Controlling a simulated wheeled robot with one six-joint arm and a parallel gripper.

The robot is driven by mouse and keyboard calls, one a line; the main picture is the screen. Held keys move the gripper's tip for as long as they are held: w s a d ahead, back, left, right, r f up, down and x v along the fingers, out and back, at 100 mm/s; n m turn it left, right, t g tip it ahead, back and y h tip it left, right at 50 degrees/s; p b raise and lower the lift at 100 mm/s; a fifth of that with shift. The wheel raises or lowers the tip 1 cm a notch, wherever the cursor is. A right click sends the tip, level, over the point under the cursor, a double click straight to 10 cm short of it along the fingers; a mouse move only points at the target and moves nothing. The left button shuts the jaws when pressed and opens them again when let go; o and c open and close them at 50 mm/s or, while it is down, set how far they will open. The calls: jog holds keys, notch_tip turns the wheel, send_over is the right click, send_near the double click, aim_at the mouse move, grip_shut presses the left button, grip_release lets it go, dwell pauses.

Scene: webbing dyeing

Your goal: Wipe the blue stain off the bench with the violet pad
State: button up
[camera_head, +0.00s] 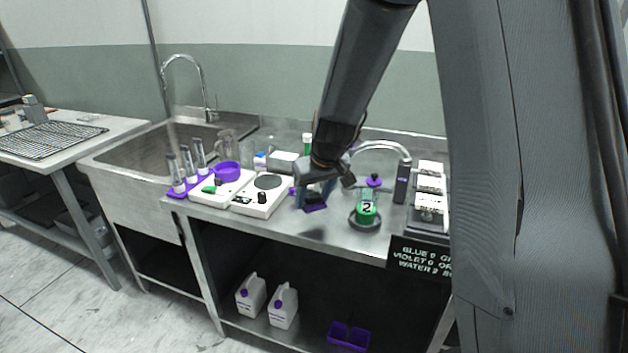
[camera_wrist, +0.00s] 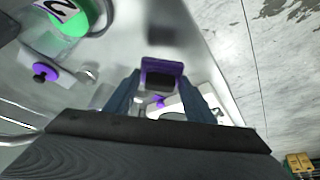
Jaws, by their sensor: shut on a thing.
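My gripper (camera_head: 314,196) is low over the middle of the steel bench (camera_head: 270,225), near its front edge, pointing down. It is shut on the violet pad (camera_head: 314,207), which shows just below the fingers. In the wrist view the violet pad (camera_wrist: 163,67) sits between the tips of my gripper (camera_wrist: 160,82), its violet edge around a dark middle. I cannot tell whether the pad touches the bench. A dark grey patch (camera_wrist: 160,36) lies on the bench beyond the pad; I cannot tell whether it is shadow or stain. No clearly blue stain shows.
A green-topped item marked 2 (camera_head: 366,212) stands right of my gripper, near a black lettered sign (camera_head: 420,256). A white hotplate (camera_head: 262,196), violet bowl (camera_head: 227,171) and tube rack (camera_head: 188,187) stand left. The sink (camera_head: 150,150) is farther left. Bench in front of the pad is bare.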

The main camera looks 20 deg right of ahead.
jog(key=shift+r+p, duration=1.1)
jog(key=shift+r, duration=0.5)
jog(key=shift+f, duration=0.1)
